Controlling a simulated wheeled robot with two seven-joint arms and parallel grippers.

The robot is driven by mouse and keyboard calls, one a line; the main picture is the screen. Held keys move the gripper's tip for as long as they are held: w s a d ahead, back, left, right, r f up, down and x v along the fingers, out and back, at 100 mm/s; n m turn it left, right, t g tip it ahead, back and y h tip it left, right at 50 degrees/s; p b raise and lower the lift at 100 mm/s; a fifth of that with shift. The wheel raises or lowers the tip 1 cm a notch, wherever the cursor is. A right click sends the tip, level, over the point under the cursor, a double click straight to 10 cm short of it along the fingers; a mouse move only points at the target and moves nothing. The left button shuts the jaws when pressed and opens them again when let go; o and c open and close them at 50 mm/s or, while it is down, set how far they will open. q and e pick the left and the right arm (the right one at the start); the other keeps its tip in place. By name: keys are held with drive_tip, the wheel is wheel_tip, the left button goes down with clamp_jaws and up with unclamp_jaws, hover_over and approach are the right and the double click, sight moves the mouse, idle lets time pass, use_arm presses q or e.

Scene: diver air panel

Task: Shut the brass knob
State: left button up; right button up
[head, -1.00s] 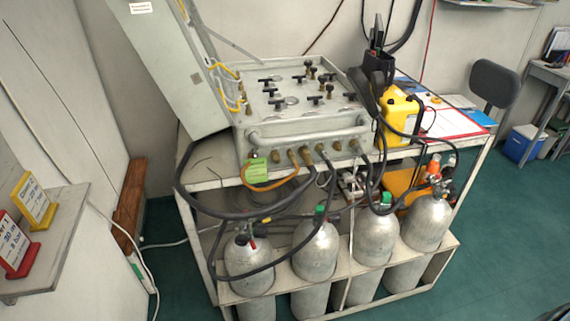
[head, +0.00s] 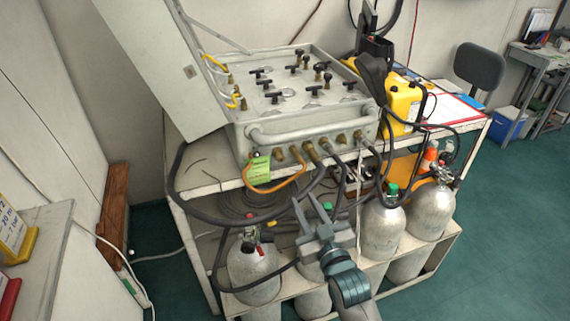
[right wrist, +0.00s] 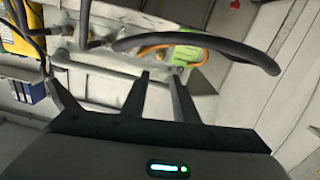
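The grey air panel (head: 310,118) stands on the cart, its lid raised. Its top carries black T-handles and several black-capped knobs on brass stems. Brass fittings (head: 312,150) with hoses line its front face, and brass parts (head: 231,101) sit at the left edge by the yellow hoses. I cannot tell for sure which is the brass knob. My right gripper (head: 309,199) is in front of the cart, below the front fittings, fingers pointing up, apart and empty. The right wrist view shows the gripper (right wrist: 159,76) with a gap between its fingers. My left gripper is out of view.
A black hose (right wrist: 190,40) crosses close ahead of my right gripper. A green tag (head: 259,168) and orange hose (head: 272,188) hang at the panel's front. Grey cylinders (head: 383,230) stand on the lower shelf. A yellow case (head: 402,108) is right of the panel.

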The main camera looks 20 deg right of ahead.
sight(281, 160)
drive_tip(key=w+p, duration=0.3)
drive_tip(key=w, duration=1.3)
drive_tip(key=shift+w+a, duration=0.15)
drive_tip(key=shift+w, duration=0.2)
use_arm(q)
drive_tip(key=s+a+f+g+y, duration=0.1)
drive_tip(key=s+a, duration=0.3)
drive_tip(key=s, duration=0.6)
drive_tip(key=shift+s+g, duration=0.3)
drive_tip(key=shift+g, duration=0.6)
use_arm(e)
drive_tip(key=shift+w, duration=0.35)
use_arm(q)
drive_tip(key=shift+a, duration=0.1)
use_arm(e)
drive_tip(key=shift+f, duration=0.1)
clamp_jaws()
